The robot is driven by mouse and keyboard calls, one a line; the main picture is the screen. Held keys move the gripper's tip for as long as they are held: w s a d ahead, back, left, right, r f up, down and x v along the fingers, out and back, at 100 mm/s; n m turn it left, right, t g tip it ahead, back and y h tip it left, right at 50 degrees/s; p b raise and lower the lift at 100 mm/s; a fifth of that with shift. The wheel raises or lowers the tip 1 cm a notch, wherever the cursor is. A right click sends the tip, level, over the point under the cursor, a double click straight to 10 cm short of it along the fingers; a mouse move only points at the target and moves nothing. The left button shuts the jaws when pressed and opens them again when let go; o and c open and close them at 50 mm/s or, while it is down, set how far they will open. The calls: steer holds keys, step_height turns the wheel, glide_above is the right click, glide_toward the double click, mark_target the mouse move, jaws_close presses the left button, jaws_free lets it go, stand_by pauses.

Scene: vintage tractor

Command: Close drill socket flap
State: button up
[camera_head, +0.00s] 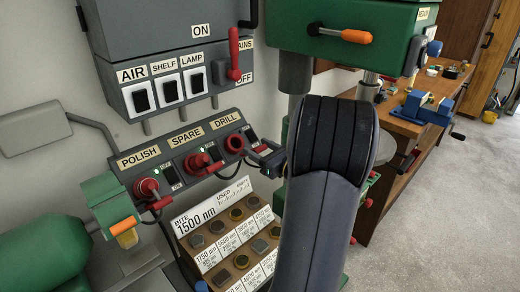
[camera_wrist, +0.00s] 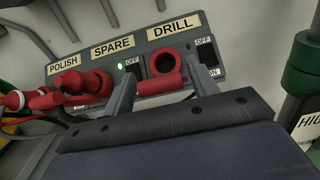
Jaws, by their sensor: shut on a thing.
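The drill socket (camera_wrist: 164,62) is a red ring with a dark open hole, under the DRILL label on a grey panel. It also shows in the head view (camera_head: 234,143). Its red flap (camera_wrist: 160,85) hangs open below the hole, sticking out toward my gripper. My gripper (camera_wrist: 160,77) has one finger on each side of the flap and is shut on it. In the head view my gripper (camera_head: 263,157) is just right of the drill socket, and its fingertips and the flap are hard to make out.
Red plugs with cables sit at the SPARE (camera_head: 203,163) and POLISH (camera_head: 147,188) sockets to the left. Black switches stand beside the sockets. A rack of labelled bits (camera_head: 228,240) is below the panel. A green machine (camera_head: 345,35) stands to the right.

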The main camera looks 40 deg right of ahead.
steer(key=c, duration=0.4)
steer(key=shift+r, duration=0.1)
